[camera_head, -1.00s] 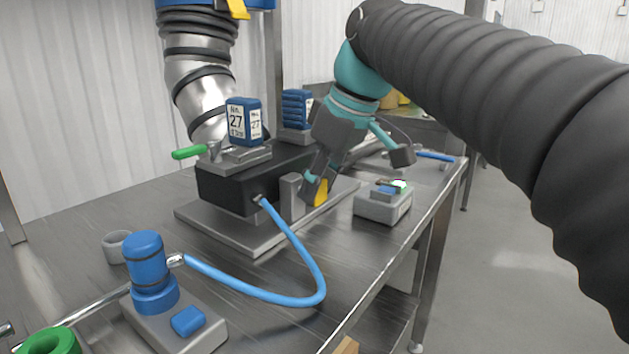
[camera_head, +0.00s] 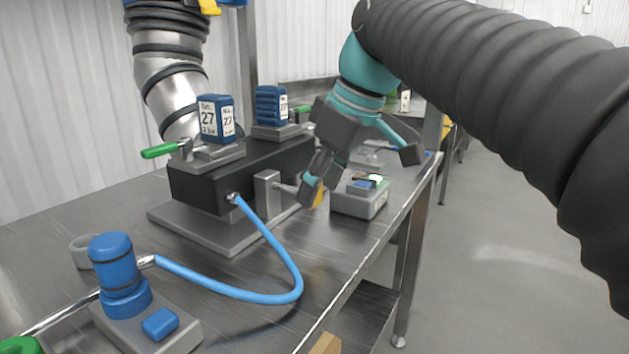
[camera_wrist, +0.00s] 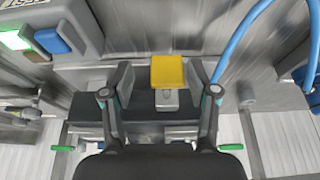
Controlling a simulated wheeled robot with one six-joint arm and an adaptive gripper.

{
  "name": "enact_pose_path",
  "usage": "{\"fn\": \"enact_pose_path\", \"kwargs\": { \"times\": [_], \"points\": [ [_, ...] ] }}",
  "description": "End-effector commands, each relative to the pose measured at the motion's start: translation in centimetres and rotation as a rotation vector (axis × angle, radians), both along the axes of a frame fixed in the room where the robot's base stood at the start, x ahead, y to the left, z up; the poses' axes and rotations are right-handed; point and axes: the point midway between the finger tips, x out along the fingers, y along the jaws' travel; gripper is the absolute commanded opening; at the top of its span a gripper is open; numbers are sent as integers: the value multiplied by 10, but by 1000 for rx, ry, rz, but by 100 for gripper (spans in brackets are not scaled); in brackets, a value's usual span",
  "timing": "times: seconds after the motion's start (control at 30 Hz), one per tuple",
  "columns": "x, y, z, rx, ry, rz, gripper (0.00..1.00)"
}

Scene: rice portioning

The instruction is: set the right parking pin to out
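The parking pin has a yellow square head (camera_head: 318,196) and a metal shaft (camera_head: 287,188) that reaches from an upright grey bracket (camera_head: 267,192). A length of shaft shows between bracket and head. The yellow head also shows in the wrist view (camera_wrist: 168,72), and a short grey piece shows just below it. My gripper (camera_head: 313,187) is at the pin head. In the wrist view my gripper (camera_wrist: 160,82) has its fingers spread on either side of the head, with a wider gap on the left than on the right. One finger partly hides the head in the head view.
A grey box (camera_head: 358,205) with a blue button and lit green lamp stands close right of my gripper. A blue hose (camera_head: 285,255) loops from the black block (camera_head: 200,190). A blue-capped fixture (camera_head: 118,270) stands at front left.

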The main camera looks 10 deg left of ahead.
Motion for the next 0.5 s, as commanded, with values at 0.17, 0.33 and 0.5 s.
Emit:
{"fn": "enact_pose_path", "kwargs": {
  "times": [0.17, 0.33, 0.5],
  "points": [
    [-2, 3, 0, 3, 1, 7, 60],
    [-2, 2, 4, 4, 1, 7, 60],
    [-4, -6, 26, 5, -1, 6, 60]
  ]
}}
